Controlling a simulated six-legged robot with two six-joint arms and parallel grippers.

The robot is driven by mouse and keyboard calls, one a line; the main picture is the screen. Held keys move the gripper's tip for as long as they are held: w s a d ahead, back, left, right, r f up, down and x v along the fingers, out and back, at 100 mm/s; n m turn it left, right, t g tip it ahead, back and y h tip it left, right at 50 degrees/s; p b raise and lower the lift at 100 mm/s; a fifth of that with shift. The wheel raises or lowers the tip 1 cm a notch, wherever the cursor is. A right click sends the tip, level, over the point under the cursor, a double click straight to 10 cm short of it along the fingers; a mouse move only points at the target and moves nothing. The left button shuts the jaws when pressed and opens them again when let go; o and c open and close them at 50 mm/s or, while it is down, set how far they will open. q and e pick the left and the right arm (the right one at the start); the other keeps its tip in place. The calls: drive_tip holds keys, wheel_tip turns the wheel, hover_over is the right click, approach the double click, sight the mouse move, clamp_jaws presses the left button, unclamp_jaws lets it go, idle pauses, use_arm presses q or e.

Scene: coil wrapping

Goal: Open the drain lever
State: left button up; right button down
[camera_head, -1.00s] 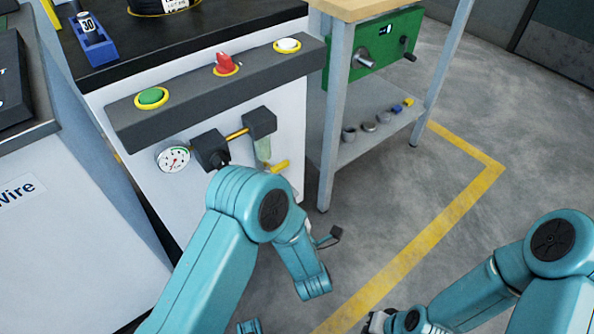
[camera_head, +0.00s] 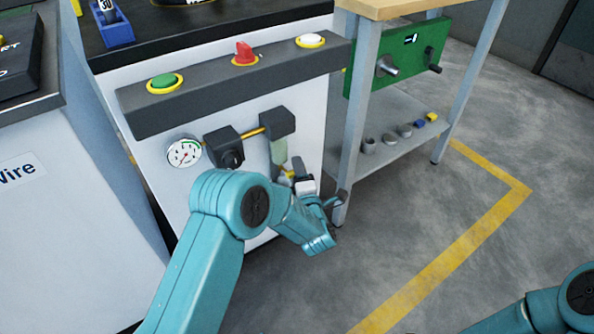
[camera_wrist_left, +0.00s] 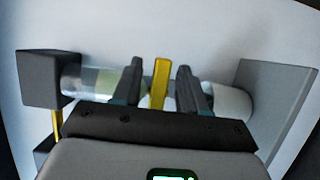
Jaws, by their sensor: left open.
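The yellow drain lever (camera_wrist_left: 159,84) stands upright across a clear bowl-and-pipe section in the left wrist view. In the head view only a small yellow part of it (camera_head: 287,175) shows beside my gripper, below the clear filter bowl (camera_head: 279,152). My left gripper (camera_wrist_left: 158,72) is open, with one dark finger on each side of the lever and a gap on both sides. In the head view the left gripper (camera_head: 301,186) is at the machine's white front, partly hidden by my arm. My right gripper is out of the frame; only its arm shows at lower right.
A pressure gauge (camera_head: 184,153) and black regulator blocks (camera_head: 223,147) sit left of the bowl. Above them a grey panel carries green (camera_head: 163,82), red (camera_head: 245,55) and white (camera_head: 311,40) controls. A table leg (camera_head: 354,150) stands close to the right.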

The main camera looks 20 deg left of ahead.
use_arm(q)
drive_tip(key=shift+x, duration=1.15)
drive_tip(key=shift+c, duration=0.3)
clamp_jaws()
